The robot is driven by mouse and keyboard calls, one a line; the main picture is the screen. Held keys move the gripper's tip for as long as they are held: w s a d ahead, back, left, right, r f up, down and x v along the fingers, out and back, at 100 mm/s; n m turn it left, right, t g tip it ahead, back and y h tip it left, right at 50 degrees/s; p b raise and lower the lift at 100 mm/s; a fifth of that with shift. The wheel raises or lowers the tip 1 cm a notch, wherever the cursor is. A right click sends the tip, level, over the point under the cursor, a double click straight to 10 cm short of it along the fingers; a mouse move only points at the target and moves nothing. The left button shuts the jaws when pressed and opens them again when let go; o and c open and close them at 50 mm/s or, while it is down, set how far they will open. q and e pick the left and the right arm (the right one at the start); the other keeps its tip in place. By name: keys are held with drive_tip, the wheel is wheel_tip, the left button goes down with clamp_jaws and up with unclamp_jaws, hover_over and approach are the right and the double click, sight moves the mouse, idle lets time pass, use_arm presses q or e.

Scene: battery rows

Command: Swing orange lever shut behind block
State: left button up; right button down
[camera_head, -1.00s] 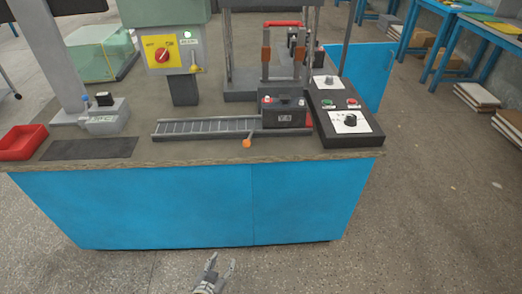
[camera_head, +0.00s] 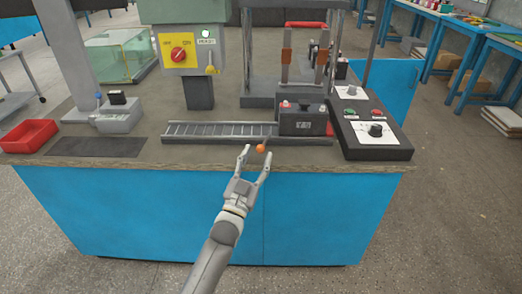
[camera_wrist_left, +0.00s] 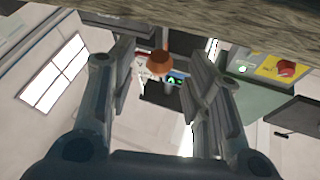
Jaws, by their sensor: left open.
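The orange lever knob (camera_head: 261,148) sticks out at the front edge of the bench, in front of the roller track (camera_head: 215,130). The dark block (camera_head: 302,120), a battery with a red and a light terminal, stands at the right end of the track. My left gripper (camera_head: 256,155) is open, its fingertips at the bench edge on either side of the knob or just short of it. In the left wrist view the orange knob (camera_wrist_left: 160,62) shows between the two open fingers, with no contact visible. The rest of the lever is hidden. My right gripper is not in view.
A control box (camera_head: 372,132) with knobs and buttons stands right of the block. A press frame with a red handle (camera_head: 305,25) rises behind it. A red tray (camera_head: 28,136) and a dark mat (camera_head: 97,147) lie at the left.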

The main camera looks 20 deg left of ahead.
sight(261, 147)
use_arm(q)
drive_tip(key=shift+x, duration=1.8)
drive_tip(key=shift+c, duration=0.3)
clamp_jaws()
